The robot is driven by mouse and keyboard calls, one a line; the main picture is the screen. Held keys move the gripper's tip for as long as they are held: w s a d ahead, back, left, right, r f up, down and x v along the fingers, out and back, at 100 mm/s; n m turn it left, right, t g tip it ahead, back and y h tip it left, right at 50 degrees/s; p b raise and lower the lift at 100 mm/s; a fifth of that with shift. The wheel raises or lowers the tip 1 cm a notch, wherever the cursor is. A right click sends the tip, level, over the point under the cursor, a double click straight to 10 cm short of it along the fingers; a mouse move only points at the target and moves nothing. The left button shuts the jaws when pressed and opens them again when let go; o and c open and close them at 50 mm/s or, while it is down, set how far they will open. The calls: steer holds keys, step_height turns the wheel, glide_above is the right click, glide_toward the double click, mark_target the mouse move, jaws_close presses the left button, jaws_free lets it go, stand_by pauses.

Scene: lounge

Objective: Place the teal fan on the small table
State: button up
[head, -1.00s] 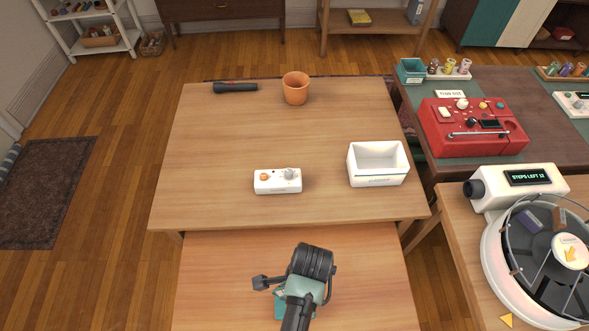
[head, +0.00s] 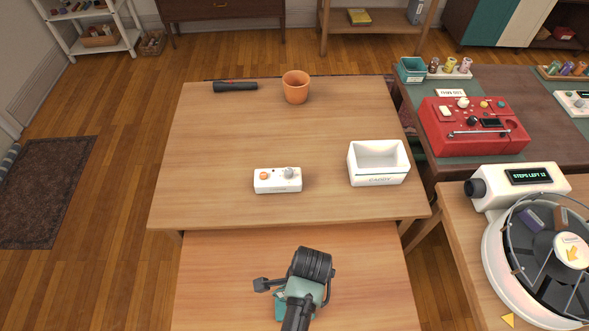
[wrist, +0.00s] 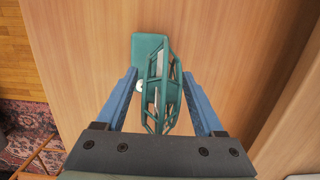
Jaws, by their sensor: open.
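The teal fan (wrist: 150,46) has a flat base and an open cage, and it is on a wooden surface in the wrist view. My gripper (wrist: 159,75) is open, with one blue finger on each side of the fan's cage. A gap shows beside the cage on both sides at the fingertips. In the head view a teal piece of the fan (head: 281,306) shows beside my arm on the nearer wooden top (head: 215,275); the rest is hidden by my arm. I cannot tell which top is the small table.
The farther wooden table (head: 220,140) holds a white control box (head: 278,181), a white caddy (head: 378,175), an orange pot (head: 296,88) and a dark flashlight (head: 235,87). A round carousel (head: 500,285) and a red machine (head: 450,140) stand at right.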

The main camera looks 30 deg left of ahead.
steer(key=r, duration=0.4)
steer(key=r+p, duration=0.1)
steer(key=r, duration=0.3)
steer(key=d+r+p, duration=0.1)
steer(key=r, duration=0.3)
steer(key=shift+w+d+r, duration=0.1)
steer(key=shift+w+r, duration=0.05)
steer(key=shift+w, duration=0.25)
